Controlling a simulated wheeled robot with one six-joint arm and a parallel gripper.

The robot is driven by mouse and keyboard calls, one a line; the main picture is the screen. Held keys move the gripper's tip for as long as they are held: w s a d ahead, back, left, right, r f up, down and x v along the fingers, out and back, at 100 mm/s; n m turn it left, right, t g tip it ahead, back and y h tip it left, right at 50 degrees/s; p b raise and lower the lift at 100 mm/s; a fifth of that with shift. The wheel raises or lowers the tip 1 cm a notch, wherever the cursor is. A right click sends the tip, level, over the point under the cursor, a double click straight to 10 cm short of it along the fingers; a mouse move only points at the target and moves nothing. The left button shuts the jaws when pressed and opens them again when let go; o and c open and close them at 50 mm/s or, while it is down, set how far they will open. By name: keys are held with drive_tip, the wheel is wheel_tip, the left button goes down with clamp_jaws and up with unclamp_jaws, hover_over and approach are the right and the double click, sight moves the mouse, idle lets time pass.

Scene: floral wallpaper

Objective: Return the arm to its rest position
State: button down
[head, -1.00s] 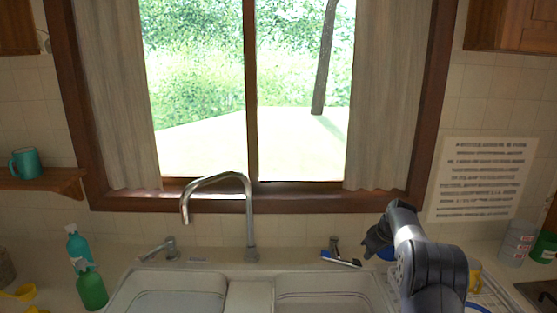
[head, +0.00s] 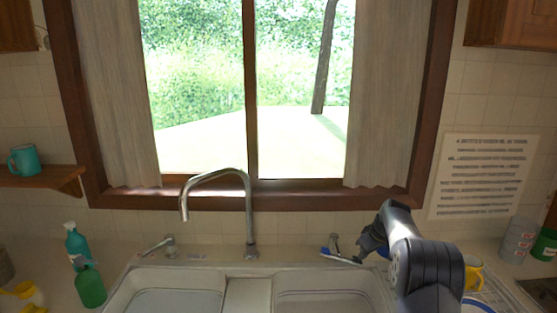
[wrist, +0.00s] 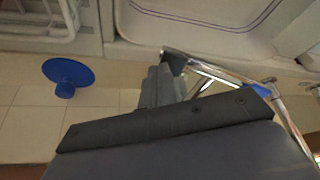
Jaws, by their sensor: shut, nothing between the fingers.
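My dark grey arm rises at the lower right of the head view, in front of the right sink basin's back corner. My gripper (head: 364,250) hangs from its bent wrist, pointing down and left, beside the small tap fitting and blue-ended brush (head: 338,256) on the sink ledge. In the wrist view my gripper (wrist: 164,84) shows its grey fingers together, with nothing held between them. I cannot tell the exact gap between the fingers and the chrome piece behind them.
The double sink (head: 250,292) has a tall curved faucet (head: 249,215). Green bottles (head: 90,287) stand at left. A yellow mug (head: 473,273) and cans (head: 519,240) stand at right. A blue disc (wrist: 68,75) shows in the wrist view. The space before the window is clear.

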drive_tip(key=a+r+p, duration=0.1)
drive_tip(key=r, duration=0.1)
drive_tip(key=r+p, duration=0.1)
drive_tip(key=r, duration=0.2)
drive_tip(key=a+r+p, duration=0.1)
drive_tip(key=r+p, duration=0.1)
drive_tip(key=shift+a+r, duration=0.2)
drive_tip(key=shift+a, duration=0.75)
drive_tip(key=shift+r, duration=0.1)
